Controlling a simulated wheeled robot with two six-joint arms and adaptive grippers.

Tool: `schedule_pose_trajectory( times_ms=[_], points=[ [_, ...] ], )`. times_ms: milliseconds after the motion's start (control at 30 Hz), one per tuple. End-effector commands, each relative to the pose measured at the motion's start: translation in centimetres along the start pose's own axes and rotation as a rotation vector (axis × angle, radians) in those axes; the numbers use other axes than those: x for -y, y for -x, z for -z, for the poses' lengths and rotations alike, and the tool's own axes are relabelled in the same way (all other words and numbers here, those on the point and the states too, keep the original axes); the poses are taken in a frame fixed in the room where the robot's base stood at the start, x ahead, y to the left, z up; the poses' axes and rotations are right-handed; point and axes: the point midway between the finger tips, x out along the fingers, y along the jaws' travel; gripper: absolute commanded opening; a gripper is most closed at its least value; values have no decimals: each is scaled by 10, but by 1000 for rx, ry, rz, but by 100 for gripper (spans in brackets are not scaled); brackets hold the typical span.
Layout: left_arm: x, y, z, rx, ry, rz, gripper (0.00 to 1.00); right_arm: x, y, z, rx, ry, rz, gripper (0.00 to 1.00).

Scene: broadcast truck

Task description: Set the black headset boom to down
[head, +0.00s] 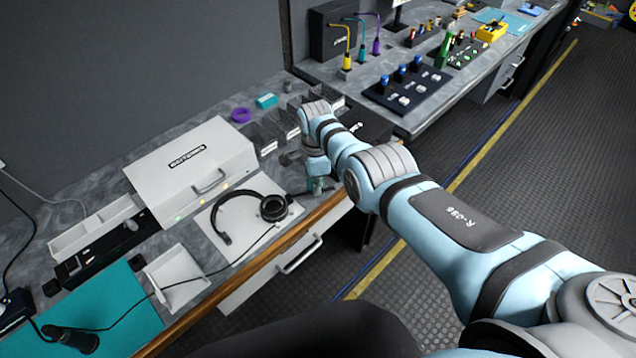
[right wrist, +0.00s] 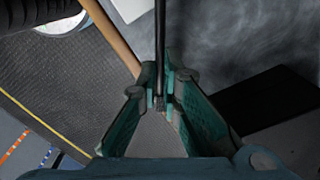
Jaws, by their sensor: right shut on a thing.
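The black headset (head: 226,225) lies on a pale square pad (head: 208,246) on the grey counter, its round ear cup (head: 273,208) to the right. My right gripper (head: 316,187) is just right of this ear cup, near the counter's wooden front edge. In the right wrist view its teal fingers (right wrist: 168,88) are closed on a thin black rod, the headset boom (right wrist: 160,38), which runs up out of the picture. The boom's joint at the ear cup is not clear in either view. My left gripper is not in view.
A white box (head: 190,170) stands behind the headset. Open bins (head: 270,135) are behind my right gripper. A white tray (head: 176,277) and teal mat (head: 115,305) lie to the left. A black cable crosses the counter. The dark aisle floor (head: 500,185) is clear.

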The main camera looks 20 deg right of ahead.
Motion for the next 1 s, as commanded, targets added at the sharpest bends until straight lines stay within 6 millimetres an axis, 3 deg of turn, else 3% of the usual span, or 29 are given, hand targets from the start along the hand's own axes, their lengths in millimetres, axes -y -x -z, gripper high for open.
schedule_pose_trajectory(
  times_ms=[200, 300, 367, 733, 867, 1000],
  points=[
    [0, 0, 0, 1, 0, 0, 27, 0, 0, -1, 3, 1, 1, 0],
    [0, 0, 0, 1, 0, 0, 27, 0, 0, -1, 3, 1, 1, 20],
    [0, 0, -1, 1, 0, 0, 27, 0, 0, 0, 3, 0, 1, 27],
    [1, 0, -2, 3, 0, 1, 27, 1, 4, 0, 2, 0, 2, 27],
    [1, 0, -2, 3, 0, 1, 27, 2, 20, 0, 2, 0, 5, 27],
    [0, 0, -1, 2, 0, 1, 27, 1, 59, 0, 2, 0, 7, 27]
  ],
)
